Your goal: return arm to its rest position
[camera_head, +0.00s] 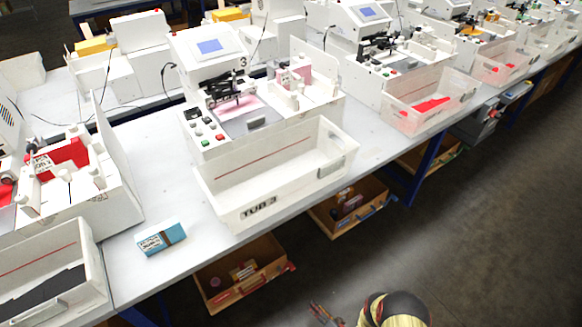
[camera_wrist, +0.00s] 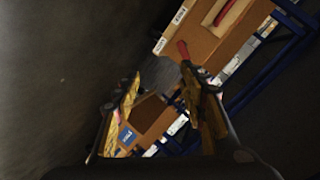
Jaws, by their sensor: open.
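My gripper (camera_head: 322,314) shows at the bottom edge of the head view, low over the floor in front of the table, beside a rounded black, yellow and red part of my arm. In the wrist view my gripper (camera_wrist: 160,105) has its two fingers spread wide apart, with nothing between them. Past the fingers are the wooden drawers (camera_wrist: 205,45) under the table and the dark floor. Most of my arm is out of view.
The white table (camera_head: 165,195) carries several plotter machines. Machine 3 (camera_head: 205,70) stands behind an empty tub marked TUB 3 (camera_head: 300,190). A blue box (camera_head: 160,238) lies near the table's front edge. Open drawers (camera_head: 240,275) stick out below. Floor (camera_head: 480,230) at right is clear.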

